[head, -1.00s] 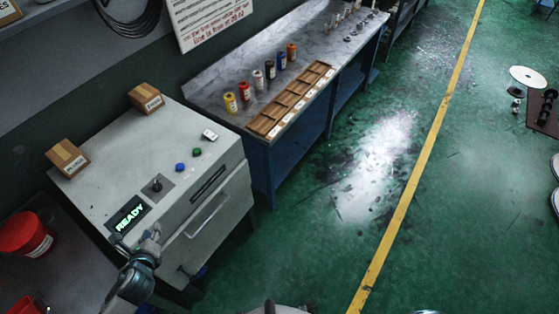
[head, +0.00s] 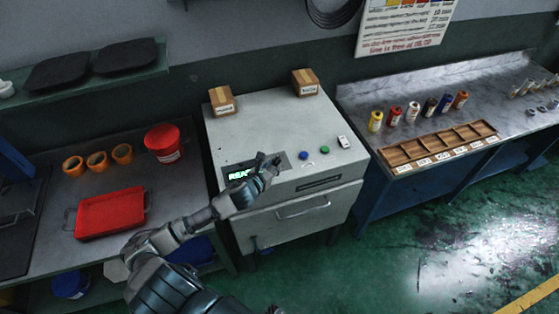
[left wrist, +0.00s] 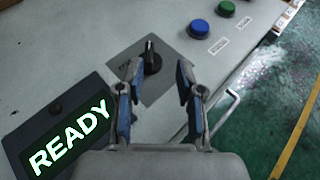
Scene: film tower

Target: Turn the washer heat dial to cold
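The washer (head: 235,128) is a pale grey machine with a lit READY display (head: 238,174), which also shows in the left wrist view (left wrist: 68,138). Its black dial (left wrist: 152,57) sits on a dark grey square plate (left wrist: 138,80). My left gripper (head: 270,165) is over the washer's top near the dial and partly hides it in the head view. In the left wrist view my left gripper (left wrist: 158,75) is open, its two blue-padded fingers apart and empty. The dial shows just beyond the fingertips, nearer the left finger. My right gripper does not show.
A blue button (head: 303,155) and a green button (head: 324,149) are right of the dial, with a white switch (head: 344,142) beyond. Two cardboard boxes (head: 222,101) (head: 305,82) stand at the washer's back. A red bucket (head: 163,143) is on the left bench.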

